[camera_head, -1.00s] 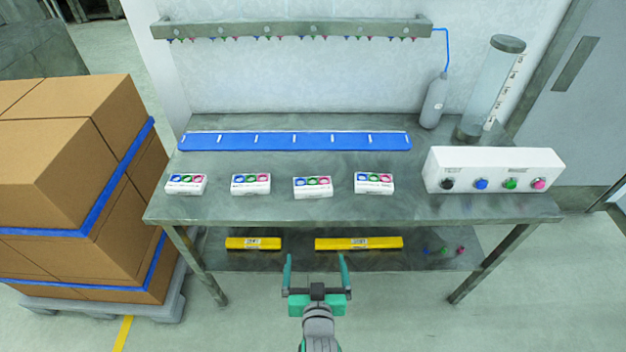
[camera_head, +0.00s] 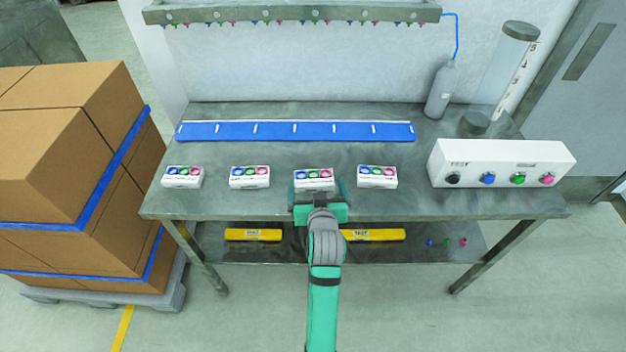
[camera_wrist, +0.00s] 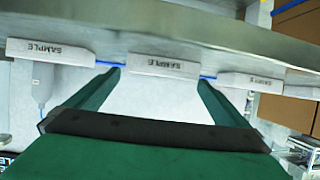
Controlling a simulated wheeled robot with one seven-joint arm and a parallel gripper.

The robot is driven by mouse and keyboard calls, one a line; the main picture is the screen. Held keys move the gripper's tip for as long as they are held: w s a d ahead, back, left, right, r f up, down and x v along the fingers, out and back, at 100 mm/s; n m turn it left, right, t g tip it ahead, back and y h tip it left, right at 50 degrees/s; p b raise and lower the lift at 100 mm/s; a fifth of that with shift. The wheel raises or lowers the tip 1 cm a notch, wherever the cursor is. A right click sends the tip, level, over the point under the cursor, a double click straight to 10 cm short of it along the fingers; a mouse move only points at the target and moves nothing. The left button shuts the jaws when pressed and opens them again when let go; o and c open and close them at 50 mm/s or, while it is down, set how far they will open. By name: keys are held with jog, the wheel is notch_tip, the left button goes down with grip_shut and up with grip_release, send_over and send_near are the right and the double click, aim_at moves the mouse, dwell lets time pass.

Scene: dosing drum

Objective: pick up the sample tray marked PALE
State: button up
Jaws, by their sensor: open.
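A row of small white sample trays, each with blue, green and pink rings on top, sits on the bench: far-left tray (camera_head: 182,182), second tray (camera_head: 249,182), third tray (camera_head: 314,184), right tray (camera_head: 376,182). Their fronts read SAMPLE, upside down, in the wrist view; I can read no PALE mark. My gripper (camera_head: 317,188) is open at the third tray, a finger toward each side. In the wrist view my gripper (camera_wrist: 158,82) has the middle tray (camera_wrist: 163,67) ahead between its fingertips; I cannot tell whether they touch it.
A blue strip (camera_head: 275,131) lies behind the trays. A white box with knobs (camera_head: 500,162) stands right, with a grey bottle (camera_head: 439,90) and clear cylinder (camera_head: 503,70) behind. Yellow bars (camera_head: 253,235) lie on the lower shelf. Stacked cartons (camera_head: 75,150) stand left.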

aim_at(314, 179)
jog(key=shift+x, duration=2.85)
jog(key=shift+a+r, duration=0.1)
jog(key=shift+a, duration=0.15)
jog(key=c, duration=0.8)
jog(key=shift+d+r, duration=0.1)
